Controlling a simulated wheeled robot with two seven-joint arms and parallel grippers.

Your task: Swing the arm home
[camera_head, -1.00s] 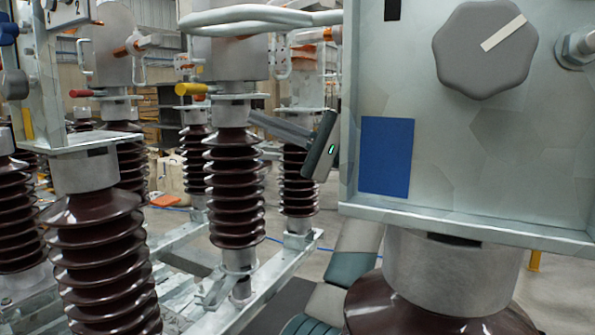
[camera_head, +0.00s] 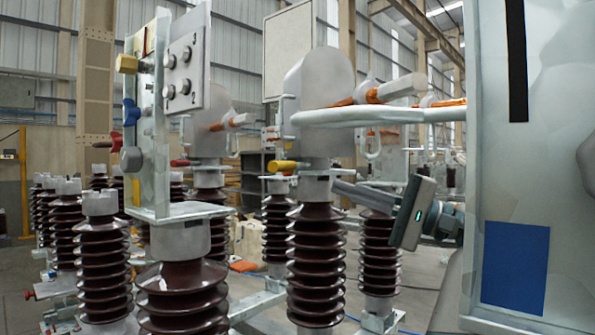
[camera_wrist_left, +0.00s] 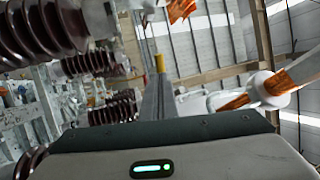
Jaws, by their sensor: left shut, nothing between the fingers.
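A pale, thick tubular arm (camera_head: 375,116) runs level from a rounded grey plate (camera_head: 318,90) rightward to behind the near grey box. A yellow-ended handle (camera_head: 287,165) juts left below that plate, above a brown ribbed insulator (camera_head: 316,250). My left gripper (camera_head: 338,188) is shut and empty; its fingers point left towards the insulator's metal cap. Whether they touch it I cannot tell. In the left wrist view the closed fingers (camera_wrist_left: 158,98) point up, with a yellow tip (camera_wrist_left: 160,63) at their far end. My right gripper is out of view.
The near grey box (camera_head: 530,170) with a blue patch blocks the right side. A panel with numbered knobs (camera_head: 187,60) stands on another insulator (camera_head: 182,295) at left. More insulators stand behind. Bare floor (camera_head: 425,280) shows right of centre.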

